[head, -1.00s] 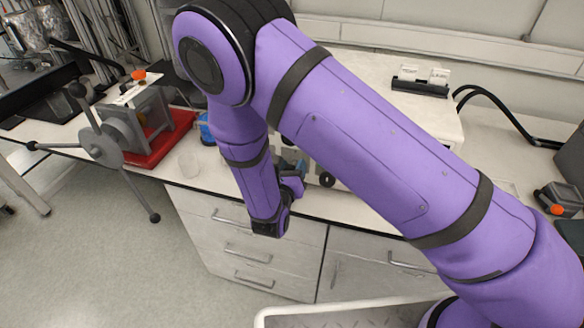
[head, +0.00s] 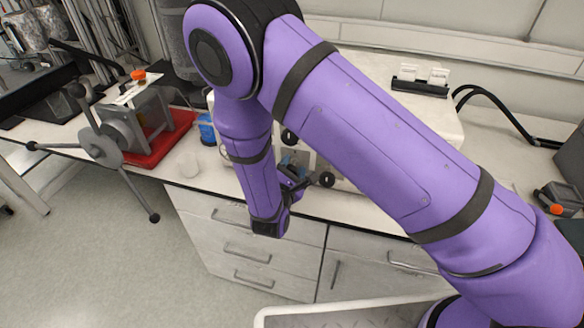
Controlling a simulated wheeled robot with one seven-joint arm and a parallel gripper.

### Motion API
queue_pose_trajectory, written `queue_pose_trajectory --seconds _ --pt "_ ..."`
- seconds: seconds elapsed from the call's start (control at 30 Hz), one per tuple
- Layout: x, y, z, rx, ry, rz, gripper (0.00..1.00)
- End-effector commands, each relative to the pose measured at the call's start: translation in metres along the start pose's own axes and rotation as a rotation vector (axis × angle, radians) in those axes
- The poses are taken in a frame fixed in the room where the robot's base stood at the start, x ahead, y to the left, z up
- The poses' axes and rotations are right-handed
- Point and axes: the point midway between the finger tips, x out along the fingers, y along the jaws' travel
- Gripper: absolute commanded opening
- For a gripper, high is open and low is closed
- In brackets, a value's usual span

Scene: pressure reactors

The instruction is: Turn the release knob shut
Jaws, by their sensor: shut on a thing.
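My gripper (head: 304,181) is at the front of the white unit on the bench, partly hidden behind my own wrist. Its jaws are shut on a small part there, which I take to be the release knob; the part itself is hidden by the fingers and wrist. A round black knob (head: 327,179) shows just right of the fingertips. Another black knob (head: 289,137) shows higher on the same front, beside my upper arm. The white unit (head: 440,118) is largely covered by my arm.
Left on the bench (head: 215,178), a grey device with a spoked handwheel (head: 104,147) stands on a red tray (head: 176,140). A clear beaker (head: 189,164) and a blue-capped bottle (head: 207,130) stand between it and my arm. Drawers (head: 240,256) lie below; the floor at left is clear.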

Motion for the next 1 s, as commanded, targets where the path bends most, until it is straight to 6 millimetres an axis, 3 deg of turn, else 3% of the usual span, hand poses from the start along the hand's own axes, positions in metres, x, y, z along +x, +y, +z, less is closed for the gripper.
queue_pose_trajectory --seconds 0.6,1.0 --pt "-0.0009 -0.0013 -0.0011 0.556 0.003 -0.002 0.23" --pt "-0.0010 -0.0015 -0.0012 0.753 0.003 -0.003 0.23"
